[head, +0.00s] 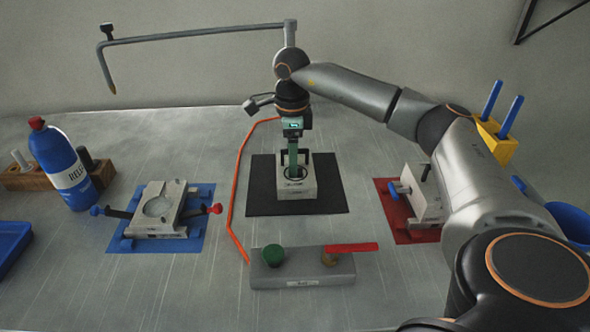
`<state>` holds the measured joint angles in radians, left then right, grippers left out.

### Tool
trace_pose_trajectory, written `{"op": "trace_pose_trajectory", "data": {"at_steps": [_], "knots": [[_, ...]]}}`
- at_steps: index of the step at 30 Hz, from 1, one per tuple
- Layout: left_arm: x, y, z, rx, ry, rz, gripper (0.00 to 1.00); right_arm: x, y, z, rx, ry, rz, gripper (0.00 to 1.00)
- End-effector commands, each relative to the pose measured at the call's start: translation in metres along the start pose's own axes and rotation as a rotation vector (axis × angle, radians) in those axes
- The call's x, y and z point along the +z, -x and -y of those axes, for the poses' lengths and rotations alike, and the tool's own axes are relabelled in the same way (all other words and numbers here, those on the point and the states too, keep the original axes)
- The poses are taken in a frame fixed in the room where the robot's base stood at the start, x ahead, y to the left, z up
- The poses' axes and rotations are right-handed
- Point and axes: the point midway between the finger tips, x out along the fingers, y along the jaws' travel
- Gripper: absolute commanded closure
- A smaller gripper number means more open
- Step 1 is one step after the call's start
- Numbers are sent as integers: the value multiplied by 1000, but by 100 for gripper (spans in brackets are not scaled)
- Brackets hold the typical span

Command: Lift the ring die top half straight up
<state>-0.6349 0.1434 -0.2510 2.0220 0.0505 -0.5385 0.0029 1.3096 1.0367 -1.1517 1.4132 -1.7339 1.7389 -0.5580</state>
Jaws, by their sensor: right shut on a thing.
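The ring die (296,191) is a pale grey block on a black mat (330,201) at the middle of the table. A dark, upright handle frame shows on its top half. My right gripper (293,172) points down over the die, with its greenish fingers at the handle, and is shut on the top half. The fingers partly hide the handle and the top face. I cannot tell whether there is a gap between the top half and what lies under it. My left gripper is not in view.
A round-cavity die (160,206) lies on a blue mat at left; another block (421,195) stands on a red mat at right. A control box (303,268) with a green button and red lever is in front. An orange hose (233,205) runs beside the black mat.

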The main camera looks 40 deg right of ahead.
Motion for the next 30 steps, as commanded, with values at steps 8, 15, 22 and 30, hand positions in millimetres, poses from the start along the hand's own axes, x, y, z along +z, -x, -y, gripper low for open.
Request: {"op": "trace_pose_trajectory", "data": {"at_steps": [8,15,22,30], "knots": [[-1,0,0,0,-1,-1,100,0,0,0,1,1,1,94],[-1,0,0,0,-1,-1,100,0,0,0,1,1,1,100],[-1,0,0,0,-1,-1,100,1,2,0,-2,1,4,100],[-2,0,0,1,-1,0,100,2,12,1,-4,1,7,100]]}}
